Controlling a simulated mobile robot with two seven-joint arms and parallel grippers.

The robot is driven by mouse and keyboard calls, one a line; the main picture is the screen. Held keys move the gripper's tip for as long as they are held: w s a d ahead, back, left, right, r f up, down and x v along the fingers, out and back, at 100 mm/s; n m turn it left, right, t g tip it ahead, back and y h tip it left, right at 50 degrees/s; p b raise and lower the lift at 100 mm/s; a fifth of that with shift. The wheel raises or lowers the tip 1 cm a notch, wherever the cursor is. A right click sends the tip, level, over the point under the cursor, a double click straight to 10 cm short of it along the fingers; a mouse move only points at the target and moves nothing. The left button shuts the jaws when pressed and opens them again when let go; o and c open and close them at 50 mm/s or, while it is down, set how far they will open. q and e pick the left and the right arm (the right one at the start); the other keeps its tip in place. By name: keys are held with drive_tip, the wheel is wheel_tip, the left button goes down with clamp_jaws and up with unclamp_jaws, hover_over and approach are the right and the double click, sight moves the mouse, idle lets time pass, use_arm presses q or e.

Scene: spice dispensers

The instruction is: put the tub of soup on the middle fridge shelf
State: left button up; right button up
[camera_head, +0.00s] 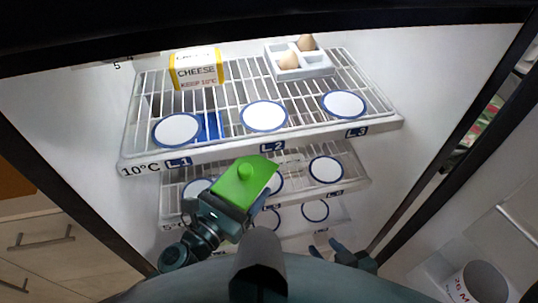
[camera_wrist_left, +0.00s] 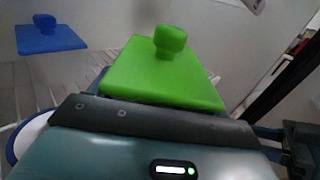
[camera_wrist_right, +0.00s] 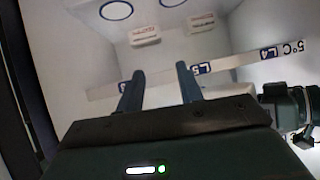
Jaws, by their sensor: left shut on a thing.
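The tub, with a flat green lid and round green knob (camera_head: 246,177), is held in my left gripper (camera_head: 230,207), just in front of the fridge's middle shelf (camera_head: 352,181). In the left wrist view the green lid (camera_wrist_left: 162,78) fills the middle; the tub's body is mostly hidden. The middle shelf has blue-ringed white discs; the tub covers part of its middle disc, and the right disc (camera_head: 326,169) is bare. My right gripper (camera_head: 329,249) is low in front of the fridge. In the right wrist view its fingers (camera_wrist_right: 158,80) are apart with nothing between them.
The top shelf (camera_head: 220,153) holds a cheese box (camera_head: 196,68) and an egg tray (camera_head: 299,63). A blue-lidded thing (camera_wrist_left: 50,36) shows in the left wrist view. Fridge walls stand on both sides. A white cylindrical container (camera_head: 478,284) is at lower right.

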use_arm(q)
drive_tip(key=x, duration=1.1)
drive_tip(key=shift+w+d, duration=0.15)
drive_tip(key=shift+w, duration=0.1)
drive_tip(key=shift+f+b, duration=1.05)
drive_tip(key=shift+f, duration=0.85)
drive_tip(key=o, duration=1.3)
drive_tip(key=shift+c, duration=0.2)
